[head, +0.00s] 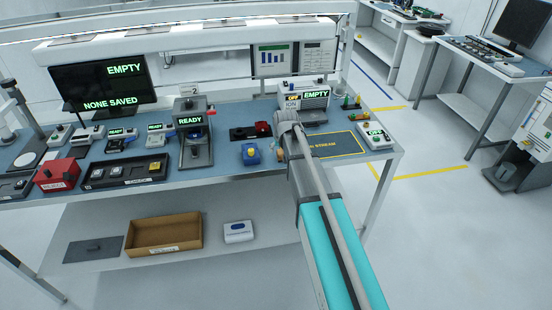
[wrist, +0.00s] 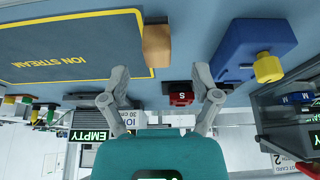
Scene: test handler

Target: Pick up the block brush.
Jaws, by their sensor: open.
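A tan block with a darker strip at its top, which looks like the block brush (wrist: 157,46), lies on the blue bench top at the edge of the dark mat in the wrist view. In the head view I cannot make it out clearly; my arm covers much of that spot. My gripper (wrist: 161,78) is open and empty, with the tan block beyond its fingertips and roughly in line with the gap between them. In the head view my gripper end (head: 287,122) is over the bench, its fingers not clear.
A blue box with a yellow knob (wrist: 247,52) stands close beside the tan block. A red part (wrist: 181,97) on a black base is nearby. The yellow-edged ION STREAM mat (head: 342,146) is bare. An ionizer unit with an EMPTY display (head: 315,95) stands behind.

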